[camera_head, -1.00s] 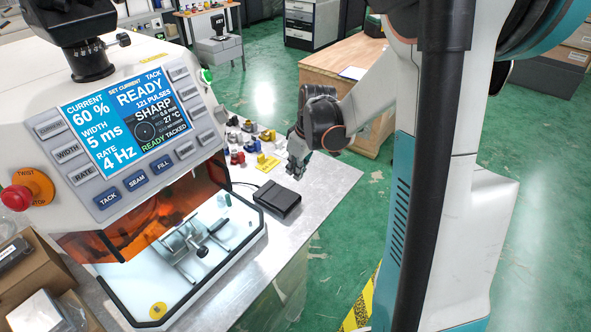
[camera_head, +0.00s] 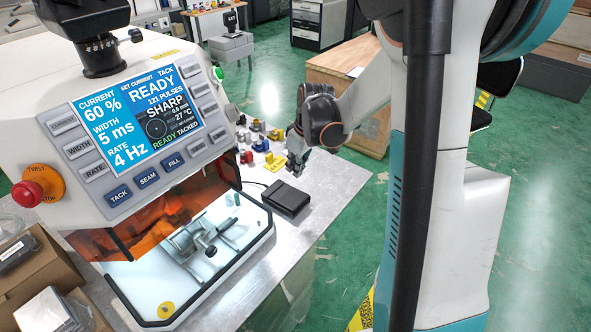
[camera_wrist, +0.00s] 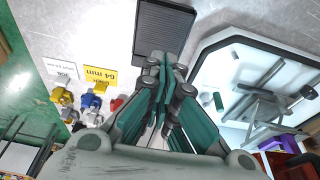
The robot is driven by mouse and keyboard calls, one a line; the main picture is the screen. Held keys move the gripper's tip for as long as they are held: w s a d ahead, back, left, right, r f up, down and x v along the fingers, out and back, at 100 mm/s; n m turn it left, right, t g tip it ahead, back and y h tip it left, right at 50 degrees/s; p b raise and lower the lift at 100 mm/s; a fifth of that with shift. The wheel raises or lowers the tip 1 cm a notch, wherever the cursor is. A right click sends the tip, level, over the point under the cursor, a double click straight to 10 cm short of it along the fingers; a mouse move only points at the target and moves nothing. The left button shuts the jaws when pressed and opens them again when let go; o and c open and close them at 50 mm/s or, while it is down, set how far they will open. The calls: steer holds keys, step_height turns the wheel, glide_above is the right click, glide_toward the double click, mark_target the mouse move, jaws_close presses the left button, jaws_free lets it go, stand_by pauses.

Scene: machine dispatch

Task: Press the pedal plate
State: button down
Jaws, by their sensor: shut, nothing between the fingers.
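The pedal plate (camera_head: 287,196) is a black ribbed slab on the grey metal table, right of the machine's open chamber. In the wrist view the pedal (camera_wrist: 163,28) lies straight beyond my fingertips. My gripper (camera_head: 296,169) is shut and empty, pointing down just behind the pedal in the head view. In the wrist view its closed fingers (camera_wrist: 163,62) overlap the pedal's near edge. I cannot tell whether they touch it; they appear above it.
The welding machine (camera_head: 150,120) stands left of the pedal, its lit chamber holding a metal fixture (camera_head: 203,243). Several small coloured parts (camera_head: 262,146) and a yellow 64 mm card (camera_wrist: 100,78) lie beside the pedal.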

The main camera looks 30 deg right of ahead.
steer(key=b, duration=0.3)
glide_toward(293, 199)
steer(key=w+f, duration=0.2)
steer(key=f, duration=0.1)
steer(key=w+a+f, duration=0.1)
steer(key=f, duration=0.1)
steer(key=shift+s+f+b, duration=0.1)
steer(key=shift+f+b, duration=0.3)
steer(key=shift+f, duration=0.2)
steer(key=shift+s+d+f+b, duration=0.1)
steer(key=shift+s+f+b, duration=0.1)
steer(key=shift+f+b, duration=0.35)
steer(key=shift+s+d+f+b, duration=0.1)
steer(key=shift+s+f+b, duration=0.15)
steer(key=shift+f+b, duration=0.25)
steer(key=shift+a, duration=0.1)
steer(key=shift+s, duration=0.1)
